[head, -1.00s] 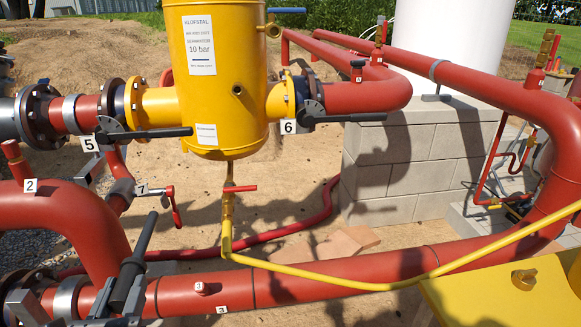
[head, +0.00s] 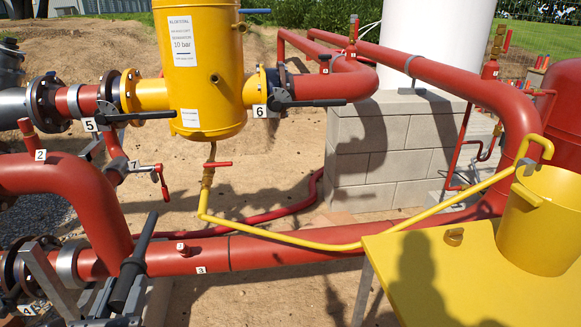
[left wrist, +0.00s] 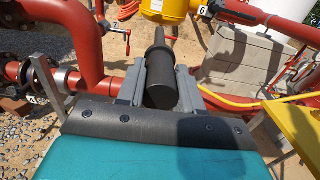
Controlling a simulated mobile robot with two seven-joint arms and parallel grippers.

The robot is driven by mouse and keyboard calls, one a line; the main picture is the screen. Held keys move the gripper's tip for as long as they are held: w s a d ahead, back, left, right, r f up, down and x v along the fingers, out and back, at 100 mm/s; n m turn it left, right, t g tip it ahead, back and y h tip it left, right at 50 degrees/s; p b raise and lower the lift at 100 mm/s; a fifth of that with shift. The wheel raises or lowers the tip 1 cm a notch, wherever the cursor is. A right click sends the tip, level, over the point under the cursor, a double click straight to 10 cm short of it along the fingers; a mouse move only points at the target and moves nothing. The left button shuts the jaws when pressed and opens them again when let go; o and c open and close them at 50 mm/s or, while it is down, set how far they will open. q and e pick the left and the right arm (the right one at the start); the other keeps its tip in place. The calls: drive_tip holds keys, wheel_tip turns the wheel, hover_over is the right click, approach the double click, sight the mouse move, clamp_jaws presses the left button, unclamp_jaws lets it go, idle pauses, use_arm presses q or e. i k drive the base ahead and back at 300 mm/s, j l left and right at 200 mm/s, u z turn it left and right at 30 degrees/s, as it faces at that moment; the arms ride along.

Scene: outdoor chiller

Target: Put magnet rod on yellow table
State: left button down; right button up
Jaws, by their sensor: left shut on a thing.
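The magnet rod (head: 124,284) has a thick black handle and a thinner dark shaft that points up and away in the head view. My left gripper (head: 118,302) is shut on the black handle at the lower left. In the left wrist view, the handle (left wrist: 160,84) sits between the two grey fingers of my left gripper (left wrist: 158,92), its round end towards the camera. The yellow table (head: 405,285) is at the lower right, well to the right of the rod. Its edge also shows in the left wrist view (left wrist: 305,122). My right gripper is not in view.
A yellow bucket (head: 543,228) stands on the right of the table, with a yellow hose (head: 290,244) running to its rim. A red pipe (head: 270,252) crosses behind the rod. The yellow separator (head: 203,75) is farther back. The table's left part is mostly bare.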

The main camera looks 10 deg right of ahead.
sight(494, 299)
drive_tip(key=k+l, duration=0.1)
drive_tip(key=l, duration=0.2)
drive_tip(key=k+l, duration=0.15)
drive_tip(key=l, duration=1.25)
drive_tip(key=k+l, duration=0.1)
drive_tip(key=l, duration=0.9)
drive_tip(key=k+l, duration=0.1)
drive_tip(key=l, duration=0.95)
